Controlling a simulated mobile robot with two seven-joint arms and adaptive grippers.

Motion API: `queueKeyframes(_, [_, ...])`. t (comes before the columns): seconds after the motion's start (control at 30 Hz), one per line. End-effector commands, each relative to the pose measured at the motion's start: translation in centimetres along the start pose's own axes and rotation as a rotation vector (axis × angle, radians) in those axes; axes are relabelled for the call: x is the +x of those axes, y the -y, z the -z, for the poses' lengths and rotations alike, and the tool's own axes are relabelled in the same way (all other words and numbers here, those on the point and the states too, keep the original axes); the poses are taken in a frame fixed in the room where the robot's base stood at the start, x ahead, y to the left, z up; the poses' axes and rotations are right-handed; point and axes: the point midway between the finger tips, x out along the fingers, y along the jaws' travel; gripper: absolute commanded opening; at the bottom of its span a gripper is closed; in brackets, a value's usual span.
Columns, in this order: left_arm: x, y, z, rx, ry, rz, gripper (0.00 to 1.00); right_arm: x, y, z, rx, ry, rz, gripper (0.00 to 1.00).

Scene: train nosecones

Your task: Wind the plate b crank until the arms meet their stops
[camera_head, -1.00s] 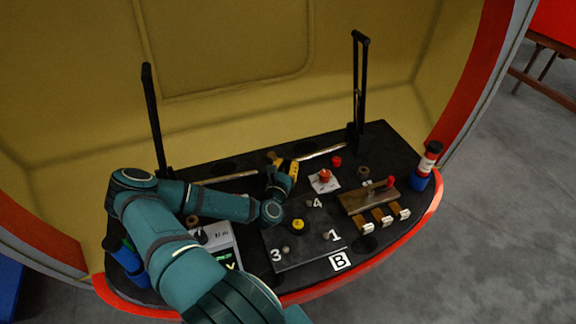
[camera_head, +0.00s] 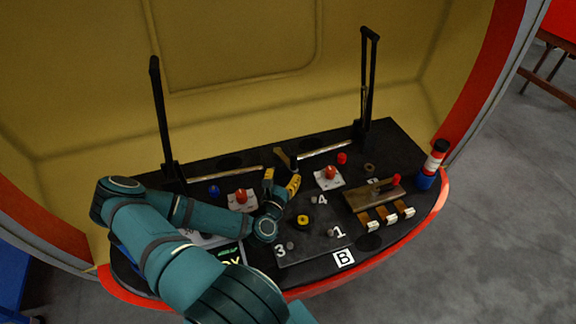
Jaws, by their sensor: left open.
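Plate B is a dark square plate (camera_head: 290,257) with the white numbers 1, 3 and 4, a yellow knob (camera_head: 302,220) at its middle and a white B label (camera_head: 344,258) in front. My left gripper (camera_head: 281,182) is open, with yellow fingertips, above the bench just behind the plate. A small dark, bent, crank-like piece (camera_head: 287,160) stands just beyond the fingertips. I cannot tell whether they touch it or whether it is plate B's crank. Tall black arms stand at the left (camera_head: 159,110) and right (camera_head: 370,85). My right gripper is out of view.
Red knobs on white plates sit left (camera_head: 242,197) and right (camera_head: 329,174) of the gripper. A brass block with a red handle (camera_head: 375,193) and several white-tipped tabs lie right of the plate. A red, white and blue bottle-like object (camera_head: 433,163) stands at the right edge.

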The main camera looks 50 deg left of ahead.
Motion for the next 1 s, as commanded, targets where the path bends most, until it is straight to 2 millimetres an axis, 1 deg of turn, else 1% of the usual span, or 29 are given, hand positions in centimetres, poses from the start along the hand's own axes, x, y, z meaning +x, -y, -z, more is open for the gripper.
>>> queueKeyframes(0.03, [-1.1, -0.1, 0.1, -0.002, -0.003, -0.001, 0.55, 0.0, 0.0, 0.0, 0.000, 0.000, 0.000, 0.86])
queueKeyframes(0.1, [-2.2, -0.1, 0.1, -0.003, -0.002, -0.002, 0.55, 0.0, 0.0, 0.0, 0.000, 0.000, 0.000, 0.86])
queueKeyframes(0.2, [-3.6, -0.1, 0.1, -0.001, -0.003, -0.002, 0.55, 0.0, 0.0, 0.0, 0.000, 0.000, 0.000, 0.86])
queueKeyframes(0.33, [-4.6, -0.1, 0.1, 0.000, -0.001, -0.003, 0.55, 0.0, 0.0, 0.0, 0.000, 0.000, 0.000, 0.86])
queueKeyframes(0.5, [-5.0, -0.1, 0.0, 0.000, 0.000, -0.002, 0.55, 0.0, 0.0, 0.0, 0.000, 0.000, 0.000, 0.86])
queueKeyframes(1.0, [-5.0, -0.1, 0.0, 0.001, 0.000, -0.002, 0.55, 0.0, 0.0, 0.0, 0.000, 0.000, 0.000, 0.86])
